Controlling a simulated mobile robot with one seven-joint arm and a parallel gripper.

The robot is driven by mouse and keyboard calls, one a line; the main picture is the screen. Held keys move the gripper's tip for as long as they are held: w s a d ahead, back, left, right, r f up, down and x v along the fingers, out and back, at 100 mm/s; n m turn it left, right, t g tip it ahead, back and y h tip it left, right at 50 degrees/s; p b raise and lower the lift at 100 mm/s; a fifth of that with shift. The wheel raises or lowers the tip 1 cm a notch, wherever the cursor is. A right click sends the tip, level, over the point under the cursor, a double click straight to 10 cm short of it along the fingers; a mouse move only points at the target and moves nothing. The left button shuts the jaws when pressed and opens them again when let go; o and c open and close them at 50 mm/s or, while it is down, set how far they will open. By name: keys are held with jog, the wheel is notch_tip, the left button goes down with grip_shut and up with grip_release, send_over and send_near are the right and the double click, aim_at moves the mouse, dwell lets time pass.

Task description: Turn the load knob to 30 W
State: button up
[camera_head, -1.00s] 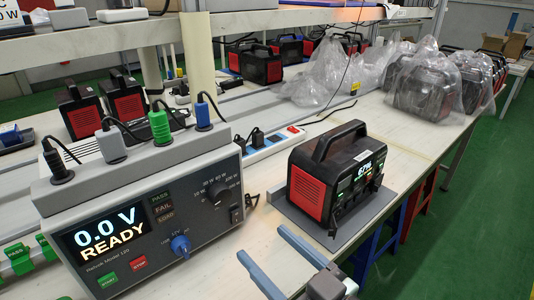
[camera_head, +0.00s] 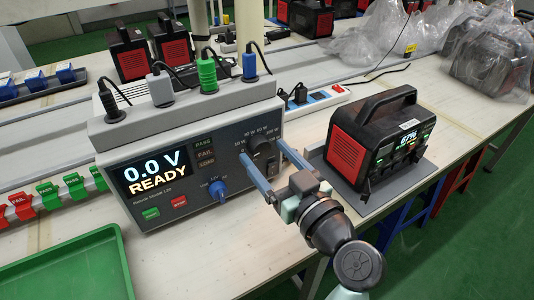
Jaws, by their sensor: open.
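The grey load tester (camera_head: 215,165) stands on the bench, its display reading 0.0 V READY. Its black load knob (camera_head: 265,150) is at the upper right of the front panel, with small watt labels around it. The knob's pointer is too small and partly hidden to read. My gripper (camera_head: 262,155) is open, with one blue-grey finger at the left of the knob and the other at its right. The fingers reach close to the panel; I cannot tell whether they touch the knob. A blue selector knob (camera_head: 217,190) sits to the lower left of my gripper.
A black and red power station (camera_head: 370,145) stands on a grey mat just right of my gripper. Plugs with cables (camera_head: 207,72) stand on the tester's top. A green tray (camera_head: 70,270) is at the front left. A white power strip (camera_head: 320,100) lies behind.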

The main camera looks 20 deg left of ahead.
jog(key=shift+w+a, duration=0.2)
jog(key=shift+a, duration=0.15)
grip_shut()
